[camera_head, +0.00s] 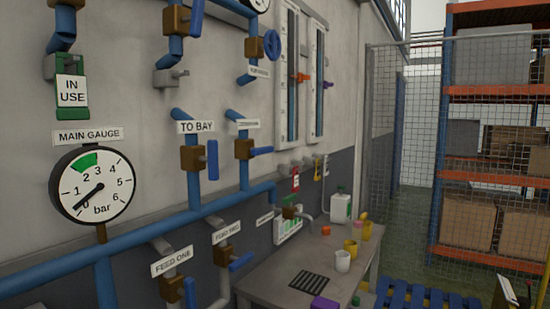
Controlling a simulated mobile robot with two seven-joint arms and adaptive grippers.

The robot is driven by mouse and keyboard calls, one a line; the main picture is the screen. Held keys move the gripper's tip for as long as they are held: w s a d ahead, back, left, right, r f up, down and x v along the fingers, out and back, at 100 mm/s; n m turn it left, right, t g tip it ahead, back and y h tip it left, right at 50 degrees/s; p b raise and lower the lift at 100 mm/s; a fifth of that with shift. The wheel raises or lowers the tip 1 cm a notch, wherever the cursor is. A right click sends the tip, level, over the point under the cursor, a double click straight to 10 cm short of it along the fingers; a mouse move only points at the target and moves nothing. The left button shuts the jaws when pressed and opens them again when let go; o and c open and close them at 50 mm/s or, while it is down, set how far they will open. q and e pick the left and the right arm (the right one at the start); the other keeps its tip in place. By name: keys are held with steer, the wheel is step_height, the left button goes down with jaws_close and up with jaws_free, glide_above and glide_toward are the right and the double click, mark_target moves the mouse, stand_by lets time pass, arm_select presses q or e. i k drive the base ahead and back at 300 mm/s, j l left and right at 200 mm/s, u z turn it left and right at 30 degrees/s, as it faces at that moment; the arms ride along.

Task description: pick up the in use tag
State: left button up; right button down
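The in use tag (71,97) is a green plate with a white label reading "IN USE". Neither of my grippers can be made out in this view.
The round main gauge (92,187) sits below the tag, its needle near 0. Blue pipes (150,225) with brown valves and blue handles run along the wall. A bench (300,262) with cups stands at lower right. A mesh fence (400,150) and shelving (480,91) are beyond.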

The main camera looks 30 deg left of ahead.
mark_target(71, 91)
steer(key=u, duration=2)
steer(key=k+l, duration=0.35)
steer(key=i+j, duration=0.35)
